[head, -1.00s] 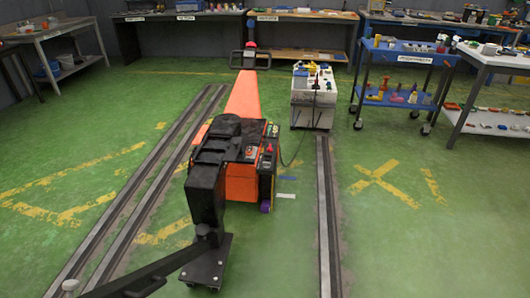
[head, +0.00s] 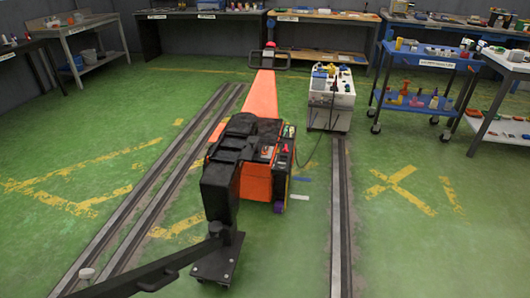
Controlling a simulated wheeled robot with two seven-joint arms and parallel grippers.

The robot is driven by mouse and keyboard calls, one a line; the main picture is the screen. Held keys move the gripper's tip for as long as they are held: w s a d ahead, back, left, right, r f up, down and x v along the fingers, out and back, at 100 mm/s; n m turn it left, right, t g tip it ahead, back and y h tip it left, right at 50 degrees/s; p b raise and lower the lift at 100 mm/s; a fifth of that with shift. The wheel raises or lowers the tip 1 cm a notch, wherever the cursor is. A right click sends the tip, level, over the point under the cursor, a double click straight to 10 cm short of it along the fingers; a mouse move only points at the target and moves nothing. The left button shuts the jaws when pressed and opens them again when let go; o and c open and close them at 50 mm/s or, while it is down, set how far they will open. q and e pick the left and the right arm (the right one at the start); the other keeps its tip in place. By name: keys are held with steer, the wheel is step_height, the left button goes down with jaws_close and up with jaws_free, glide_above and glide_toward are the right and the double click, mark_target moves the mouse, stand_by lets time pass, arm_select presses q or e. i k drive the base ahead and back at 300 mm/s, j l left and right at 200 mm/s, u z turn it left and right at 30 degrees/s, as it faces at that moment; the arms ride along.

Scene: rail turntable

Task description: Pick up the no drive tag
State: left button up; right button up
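I cannot make out a no drive tag for certain in the head view. An orange and black machine (head: 228,184) stands on the green floor at the centre, between the rails. Its top and right side carry small coloured parts and labels, too small to read. A long orange beam (head: 263,95) runs back from it to a dark frame with a red knob. A black bar (head: 150,273) reaches from its front foot to the lower left. Neither of my grippers is in view.
A white cart (head: 331,100) loaded with small items stands behind right of the machine. A blue shelf cart (head: 424,103) and a pale table (head: 508,67) stand at the right. Benches line the back wall. Metal rails (head: 340,220) cross the floor. Open green floor lies on both sides.

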mark_target(265, 149)
steer(key=i+l, duration=0.25)
steer(key=i, duration=0.2)
steer(key=i+l+u, duration=0.1)
steer(key=i+l, duration=0.15)
steer(key=i, duration=0.2)
steer(key=i+l, duration=0.3)
steer(key=i, duration=0.15)
